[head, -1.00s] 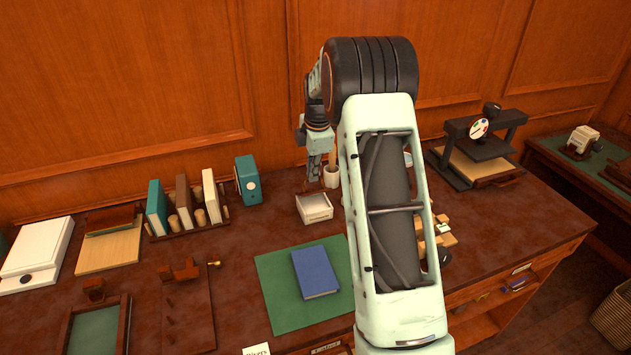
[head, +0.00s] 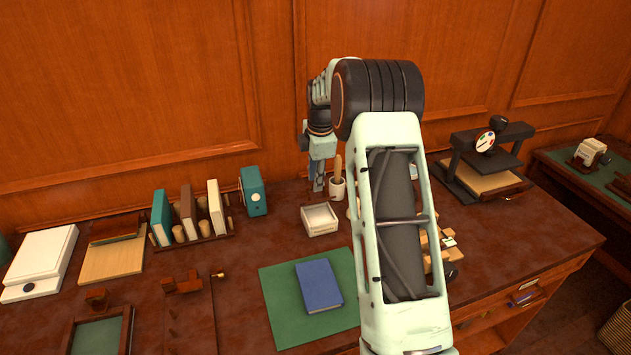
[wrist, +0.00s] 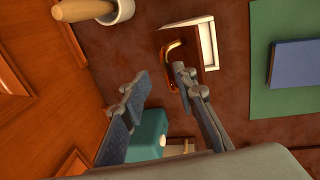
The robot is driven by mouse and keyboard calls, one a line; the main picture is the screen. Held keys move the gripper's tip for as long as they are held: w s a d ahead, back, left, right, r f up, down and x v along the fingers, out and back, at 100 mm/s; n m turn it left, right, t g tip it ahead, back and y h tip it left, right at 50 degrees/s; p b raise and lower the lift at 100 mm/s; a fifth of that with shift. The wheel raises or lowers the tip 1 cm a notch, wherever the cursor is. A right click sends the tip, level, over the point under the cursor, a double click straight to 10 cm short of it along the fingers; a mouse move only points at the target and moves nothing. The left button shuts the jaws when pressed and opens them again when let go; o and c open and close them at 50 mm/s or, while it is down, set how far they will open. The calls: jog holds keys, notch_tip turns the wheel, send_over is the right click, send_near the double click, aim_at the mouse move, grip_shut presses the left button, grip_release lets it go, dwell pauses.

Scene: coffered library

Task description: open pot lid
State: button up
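I cannot make out a plainly lidded pot. A small white box (head: 320,220) stands on the desk, below my gripper in the head view. In the wrist view, its pale rim (wrist: 212,45) borders a brown panel with a curved brass-coloured handle (wrist: 172,47). I cannot tell whether that panel is a lid. A white cup (head: 338,190) with a wooden handle sticking out stands just right of my gripper (head: 318,187); it also shows at the wrist view's top (wrist: 118,12). In the wrist view my gripper (wrist: 161,77) is open and empty, with one fingertip overlapping the handle's near end.
A teal box (head: 253,191) and a rack of books (head: 190,220) stand to the left. A blue book (head: 319,285) lies on a green mat (head: 275,300) in front. The wood-panelled wall (head: 270,90) rises close behind. My arm hides part of the desk.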

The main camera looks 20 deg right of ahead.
notch_tip(320, 180, up, 10)
jog(key=s, duration=0.2)
jog(key=shift+r, duration=0.2)
jog(key=shift+c, duration=0.2)
